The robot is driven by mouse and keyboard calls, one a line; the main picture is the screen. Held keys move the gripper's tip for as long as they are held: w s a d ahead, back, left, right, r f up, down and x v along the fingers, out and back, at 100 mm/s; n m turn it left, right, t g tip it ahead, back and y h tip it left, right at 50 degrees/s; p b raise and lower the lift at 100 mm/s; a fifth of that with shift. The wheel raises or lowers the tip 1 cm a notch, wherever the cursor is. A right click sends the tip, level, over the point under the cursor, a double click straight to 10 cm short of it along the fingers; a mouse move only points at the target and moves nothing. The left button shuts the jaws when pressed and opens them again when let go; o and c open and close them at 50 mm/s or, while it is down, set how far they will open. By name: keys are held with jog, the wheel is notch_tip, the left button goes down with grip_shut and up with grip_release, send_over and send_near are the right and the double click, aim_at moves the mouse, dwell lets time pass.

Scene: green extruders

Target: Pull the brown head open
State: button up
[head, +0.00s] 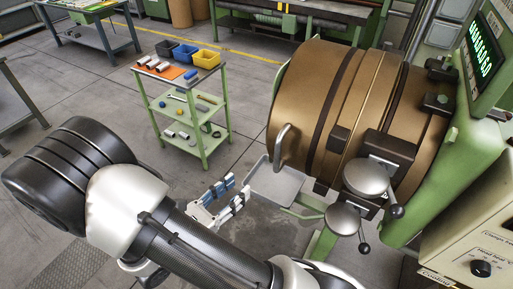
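The brown head (312,88) is a large bronze-coloured drum with dark bands, on the right side of the head view, set against the green machine body. A grey bent handle (281,145) stands out from its left lower face. I see no clear gap between the head's banded sections. My gripper (240,187) is below and left of the handle, apart from it. Its two fingers with blue parts point up and right, with a gap between them and nothing visible in it.
A grey tray (276,187) sits just right of my gripper, below the handle. Two round metal knobs with levers (366,178) stick out at the head's lower right. A green trolley (205,148) with bins and tools stands behind. Open floor lies between trolley and arm.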

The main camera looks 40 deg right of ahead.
aim_at(275, 156)
jog(key=w+d, duration=0.1)
jog(key=d, duration=0.4)
jog(key=w+d, duration=0.1)
jog(key=d, duration=1.1)
jog(key=shift+w+d, duration=0.1)
jog(key=shift+w, duration=0.3)
grip_shut()
